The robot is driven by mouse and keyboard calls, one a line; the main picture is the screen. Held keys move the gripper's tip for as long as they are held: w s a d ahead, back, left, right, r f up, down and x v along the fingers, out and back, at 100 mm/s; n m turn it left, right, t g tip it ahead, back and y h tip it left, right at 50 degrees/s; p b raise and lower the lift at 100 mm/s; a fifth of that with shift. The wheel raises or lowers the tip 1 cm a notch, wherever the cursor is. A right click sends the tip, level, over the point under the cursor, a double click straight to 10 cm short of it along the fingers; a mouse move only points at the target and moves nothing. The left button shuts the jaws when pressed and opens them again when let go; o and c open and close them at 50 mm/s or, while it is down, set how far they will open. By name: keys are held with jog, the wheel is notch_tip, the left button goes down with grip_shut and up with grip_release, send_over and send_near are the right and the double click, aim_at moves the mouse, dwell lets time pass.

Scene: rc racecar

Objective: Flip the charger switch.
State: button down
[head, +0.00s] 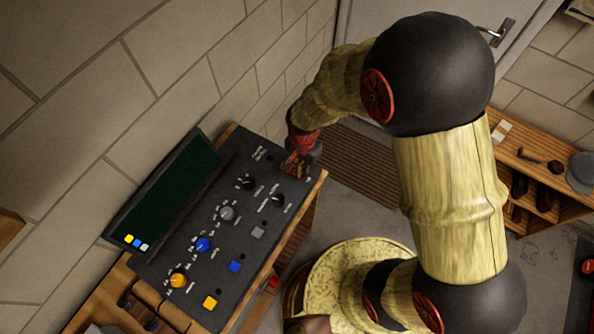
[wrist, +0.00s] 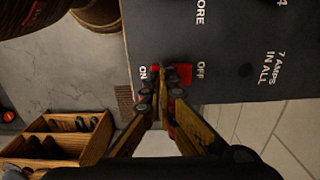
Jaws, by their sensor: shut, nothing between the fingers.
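The charger switch (wrist: 184,73) is a red piece on the dark control panel (head: 217,268), between the white labels ON and OFF in the wrist view. My gripper (wrist: 160,90) is shut and empty. Its fingertips are at the switch and cover part of it. I cannot tell whether they touch it, or which way the switch is set. In the head view my gripper (head: 302,158) is at the panel's far right corner, where the arm end hides most of the switch.
The panel also carries a dark screen (head: 168,195), several knobs such as a blue one (head: 203,245), and coloured buttons. A brick wall (head: 160,60) stands behind it. A wooden shelf (head: 540,215) is at right.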

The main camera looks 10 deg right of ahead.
jog(key=shift+r+p, duration=2.55)
jog(key=shift+r, duration=0.9)
